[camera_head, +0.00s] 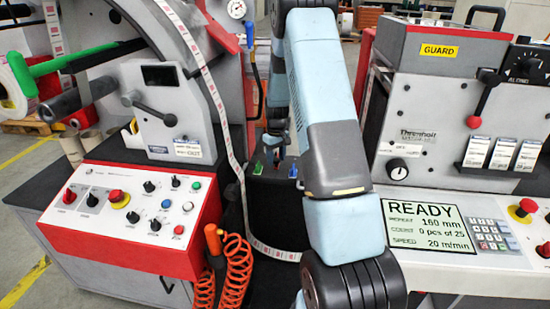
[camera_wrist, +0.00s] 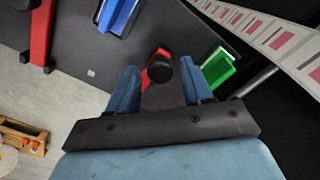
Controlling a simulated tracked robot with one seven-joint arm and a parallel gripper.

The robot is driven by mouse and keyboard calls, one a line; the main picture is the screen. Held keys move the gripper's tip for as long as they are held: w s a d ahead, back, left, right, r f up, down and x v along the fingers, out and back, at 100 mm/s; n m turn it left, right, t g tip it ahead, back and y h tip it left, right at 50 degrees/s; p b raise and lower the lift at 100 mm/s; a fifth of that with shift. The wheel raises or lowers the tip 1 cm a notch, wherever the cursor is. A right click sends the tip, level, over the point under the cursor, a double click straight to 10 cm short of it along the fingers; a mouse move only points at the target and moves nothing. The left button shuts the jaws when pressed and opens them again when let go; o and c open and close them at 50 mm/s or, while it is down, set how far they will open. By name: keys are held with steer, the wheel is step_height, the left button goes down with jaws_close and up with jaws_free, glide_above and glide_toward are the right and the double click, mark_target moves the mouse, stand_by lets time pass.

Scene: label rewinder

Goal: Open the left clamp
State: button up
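In the wrist view my gripper (camera_wrist: 161,76) is open, with its two blue fingers apart. A red lever with a black round knob (camera_wrist: 160,69) shows between the fingertips; I cannot tell whether they touch it. A green piece (camera_wrist: 218,69) lies just right of the right finger, and a blue piece (camera_wrist: 118,16) lies above left. Small green (camera_head: 293,172) and blue (camera_head: 276,157) levers show on the dark middle part in the head view. No label tells which is the left clamp.
A printed label strip (camera_wrist: 285,40) runs close by at the upper right of the wrist view. A red part (camera_wrist: 39,35) stands at left. In the head view a control panel (camera_head: 135,210) is at left, and a READY display (camera_head: 428,226) at right.

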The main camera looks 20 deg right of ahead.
jaws_close()
stand_by(0.3)
steer(key=shift+a, duration=0.1)
